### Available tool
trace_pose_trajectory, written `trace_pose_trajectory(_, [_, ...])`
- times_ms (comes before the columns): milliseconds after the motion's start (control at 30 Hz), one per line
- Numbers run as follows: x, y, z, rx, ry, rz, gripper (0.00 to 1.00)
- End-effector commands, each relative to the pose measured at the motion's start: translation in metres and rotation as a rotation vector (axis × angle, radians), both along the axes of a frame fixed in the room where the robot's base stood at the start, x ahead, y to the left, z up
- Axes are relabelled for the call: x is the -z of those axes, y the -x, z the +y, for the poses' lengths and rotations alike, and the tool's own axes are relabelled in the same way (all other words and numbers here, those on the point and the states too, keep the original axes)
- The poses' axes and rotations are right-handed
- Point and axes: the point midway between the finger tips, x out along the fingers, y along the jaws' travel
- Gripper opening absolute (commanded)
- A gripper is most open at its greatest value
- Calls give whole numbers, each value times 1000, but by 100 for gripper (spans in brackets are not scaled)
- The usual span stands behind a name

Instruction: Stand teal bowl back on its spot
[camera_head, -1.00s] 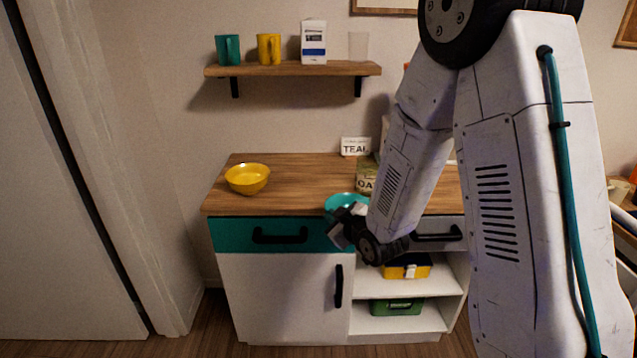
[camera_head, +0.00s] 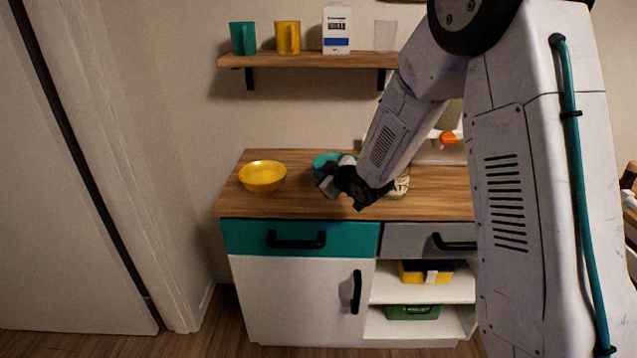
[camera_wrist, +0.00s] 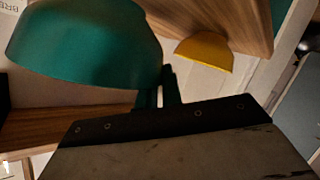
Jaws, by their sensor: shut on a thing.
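The teal bowl (camera_head: 325,160) shows behind my gripper (camera_head: 331,180) in the head view, over the back middle of the wooden counter. In the wrist view the teal bowl (camera_wrist: 85,45) is large at the upper left, and my gripper (camera_wrist: 160,85) is shut on its rim. The arm hides part of the bowl in the head view. I cannot tell whether its base touches the counter. The label card seen earlier behind the counter is now hidden.
A yellow bowl (camera_head: 262,176) stands on the counter (camera_head: 290,205) to the left; it also shows in the wrist view (camera_wrist: 205,53). A jar (camera_head: 400,184) is close right of my gripper. A wall shelf (camera_head: 310,60) with mugs and a carton hangs above.

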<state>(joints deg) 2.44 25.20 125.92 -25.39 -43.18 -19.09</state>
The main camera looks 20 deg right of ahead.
Motion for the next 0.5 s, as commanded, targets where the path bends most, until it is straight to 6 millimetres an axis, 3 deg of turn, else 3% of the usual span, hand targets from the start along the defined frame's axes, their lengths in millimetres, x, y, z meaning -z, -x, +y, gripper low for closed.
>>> trace_pose_trajectory(100, [1, -15, 4, -1, 1, -1, 0])
trace_pose_trajectory(233, [4, -19, 7, -2, -1, 0, 0])
trace_pose_trajectory(500, [36, -19, 7, -2, -1, 0, 0])
